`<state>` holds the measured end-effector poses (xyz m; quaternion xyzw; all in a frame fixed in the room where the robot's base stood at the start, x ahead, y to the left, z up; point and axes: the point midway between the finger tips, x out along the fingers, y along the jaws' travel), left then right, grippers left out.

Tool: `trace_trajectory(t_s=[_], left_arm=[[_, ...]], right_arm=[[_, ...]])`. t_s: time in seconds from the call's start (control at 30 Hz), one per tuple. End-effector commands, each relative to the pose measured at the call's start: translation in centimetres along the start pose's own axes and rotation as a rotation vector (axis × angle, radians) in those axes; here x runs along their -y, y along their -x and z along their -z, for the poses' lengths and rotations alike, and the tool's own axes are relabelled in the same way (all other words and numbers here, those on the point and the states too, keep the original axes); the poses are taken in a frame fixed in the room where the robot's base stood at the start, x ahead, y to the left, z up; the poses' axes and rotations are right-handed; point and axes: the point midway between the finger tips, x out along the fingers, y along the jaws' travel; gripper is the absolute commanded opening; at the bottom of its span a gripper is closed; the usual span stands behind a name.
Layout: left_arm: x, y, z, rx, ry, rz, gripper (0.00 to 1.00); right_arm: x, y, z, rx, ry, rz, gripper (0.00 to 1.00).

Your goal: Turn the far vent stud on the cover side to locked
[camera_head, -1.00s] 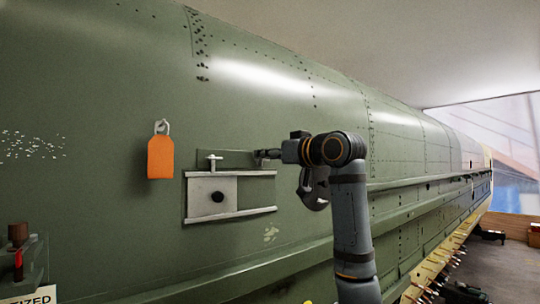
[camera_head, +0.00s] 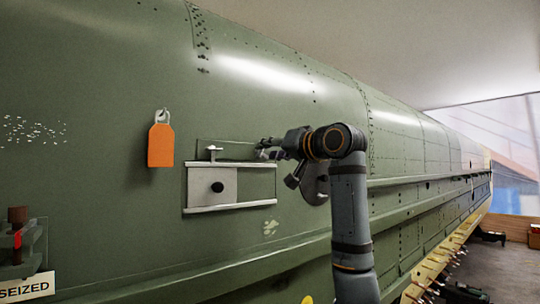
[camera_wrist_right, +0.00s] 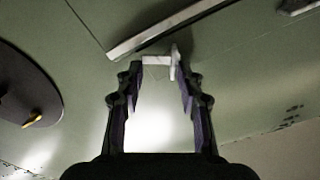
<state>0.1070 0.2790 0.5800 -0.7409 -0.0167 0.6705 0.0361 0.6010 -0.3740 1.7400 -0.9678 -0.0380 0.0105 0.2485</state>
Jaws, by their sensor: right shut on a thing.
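The pale cover plate (camera_head: 257,182) sits between two rails on the green fuselage side, with a dark round spot on it. A T-shaped stud (camera_head: 213,150) stands at the left of its upper edge, with no gripper on it. My right gripper (camera_head: 263,151) is at the far, right end of that edge. In the right wrist view its fingers (camera_wrist_right: 162,80) are shut on the pale T-shaped handle of the far vent stud (camera_wrist_right: 158,60). In the head view the gripper mostly hides that stud. My left gripper is not in view.
An orange tag (camera_head: 160,145) hangs left of the cover. A dark disc with a yellow mark (camera_wrist_right: 22,82) lies on the skin beside the gripper. A fixture with a "SEIZED" label (camera_head: 26,285) stands at lower left. A long ledge (camera_head: 210,268) runs below the cover.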

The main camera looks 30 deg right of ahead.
Motion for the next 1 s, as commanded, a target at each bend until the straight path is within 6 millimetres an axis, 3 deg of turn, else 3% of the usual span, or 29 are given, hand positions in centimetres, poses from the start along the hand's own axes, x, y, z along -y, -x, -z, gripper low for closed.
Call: trace_trajectory(t_s=[1.0], left_arm=[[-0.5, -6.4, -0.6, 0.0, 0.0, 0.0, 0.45]], right_arm=[[-0.6, 0.1, -1.8, -0.001, -0.908, 0.0, 0.06]])
